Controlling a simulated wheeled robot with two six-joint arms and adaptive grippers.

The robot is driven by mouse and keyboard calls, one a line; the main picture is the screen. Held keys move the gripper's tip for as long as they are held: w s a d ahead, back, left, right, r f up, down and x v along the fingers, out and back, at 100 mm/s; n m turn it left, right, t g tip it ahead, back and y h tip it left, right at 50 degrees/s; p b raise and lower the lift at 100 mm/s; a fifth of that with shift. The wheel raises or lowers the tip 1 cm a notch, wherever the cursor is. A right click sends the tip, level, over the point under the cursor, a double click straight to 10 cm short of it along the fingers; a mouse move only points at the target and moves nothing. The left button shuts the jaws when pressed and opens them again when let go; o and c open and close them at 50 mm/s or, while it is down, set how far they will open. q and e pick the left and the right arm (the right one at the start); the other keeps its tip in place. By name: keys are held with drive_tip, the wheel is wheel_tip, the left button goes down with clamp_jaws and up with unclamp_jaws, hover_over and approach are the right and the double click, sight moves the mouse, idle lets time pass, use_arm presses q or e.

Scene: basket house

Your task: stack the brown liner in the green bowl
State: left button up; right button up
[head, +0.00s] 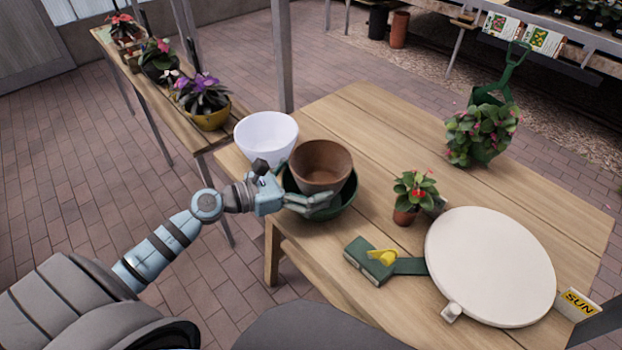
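The brown liner (321,160) is a round, open-topped pot, upright, with its lower part inside the green bowl (345,202) near the table's left edge. Its rim stands well above the bowl's rim, and its base is hidden. My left gripper (312,200) is at the left front of the bowl, with one finger reaching across the liner's lower front. The other finger is not clearly visible, so I cannot tell whether it grips the liner. My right gripper is not in view.
A white bowl (266,137) stands close behind on the left. The table (385,135) is clear behind the liner.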

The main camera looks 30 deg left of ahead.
use_arm(q)
drive_tip(key=shift+s+f, duration=0.1)
drive_tip(key=shift+f, duration=0.3)
drive_tip(key=shift+r+p, duration=0.2)
drive_tip(key=shift+p, duration=0.1)
drive_tip(key=shift+r+p, duration=0.45)
drive_tip(key=shift+r, duration=0.05)
drive_tip(key=b+v, duration=0.2)
drive_tip(key=v, duration=0.1)
drive_tip(key=b+v, duration=0.1)
drive_tip(key=shift+a+f, duration=0.3)
drive_tip(key=shift+f, duration=0.05)
drive_tip(key=p+v, duration=0.7)
drive_tip(key=p, duration=0.5)
drive_tip(key=shift+r, duration=0.4)
drive_tip(key=shift+s, duration=0.1)
